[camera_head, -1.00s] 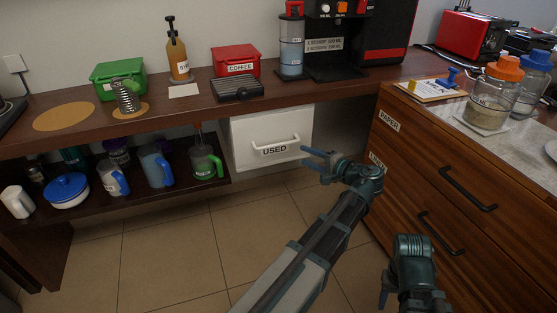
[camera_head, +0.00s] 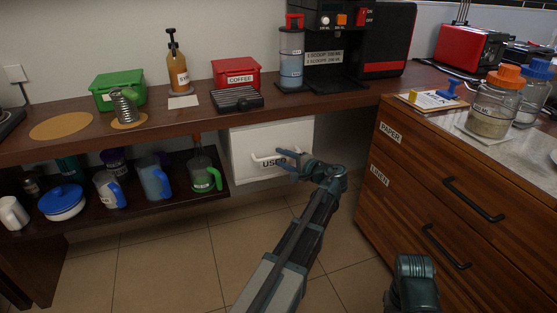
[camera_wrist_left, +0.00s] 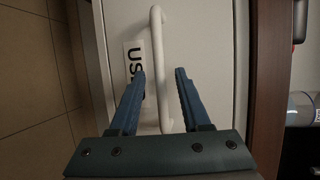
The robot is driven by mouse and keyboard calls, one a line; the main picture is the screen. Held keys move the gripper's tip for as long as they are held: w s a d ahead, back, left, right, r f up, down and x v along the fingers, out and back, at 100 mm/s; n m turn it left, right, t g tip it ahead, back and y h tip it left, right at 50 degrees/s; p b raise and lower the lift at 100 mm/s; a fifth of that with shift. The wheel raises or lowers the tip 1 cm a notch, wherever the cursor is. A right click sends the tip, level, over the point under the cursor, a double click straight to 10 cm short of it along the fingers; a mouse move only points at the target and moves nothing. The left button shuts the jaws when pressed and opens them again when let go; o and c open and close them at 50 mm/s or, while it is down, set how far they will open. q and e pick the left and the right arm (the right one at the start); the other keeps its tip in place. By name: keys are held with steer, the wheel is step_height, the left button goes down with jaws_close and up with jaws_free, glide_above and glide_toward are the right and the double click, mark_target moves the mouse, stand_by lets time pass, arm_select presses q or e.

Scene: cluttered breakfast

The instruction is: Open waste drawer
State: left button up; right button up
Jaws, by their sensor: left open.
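The waste drawer (camera_head: 243,141) is a white box front labelled "USED", hung under the counter, and looks shut. Its white bar handle (camera_head: 262,158) runs across the front; in the left wrist view the handle (camera_wrist_left: 158,60) stands vertical. My left gripper (camera_head: 288,160) is at the right part of the handle. In the left wrist view the left gripper (camera_wrist_left: 160,75) is open, with its blue fingers on either side of the handle and apart from it. My right gripper (camera_head: 405,300) shows only in part at the bottom right; its fingertips are not clear.
A wooden counter (camera_head: 165,119) runs above the drawer, carrying containers and a coffee machine. A lower shelf (camera_head: 140,208) with mugs and jugs is to the left. A wooden cabinet (camera_head: 405,185) stands close on the right. The floor (camera_head: 170,255) in front is clear.

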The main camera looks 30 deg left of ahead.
arm_select(q)
steer(key=shift+x, duration=1.15)
steer(key=shift+c, duration=0.2)
jaws_close()
steer(key=shift+d, duration=0.1)
stand_by(0.4)
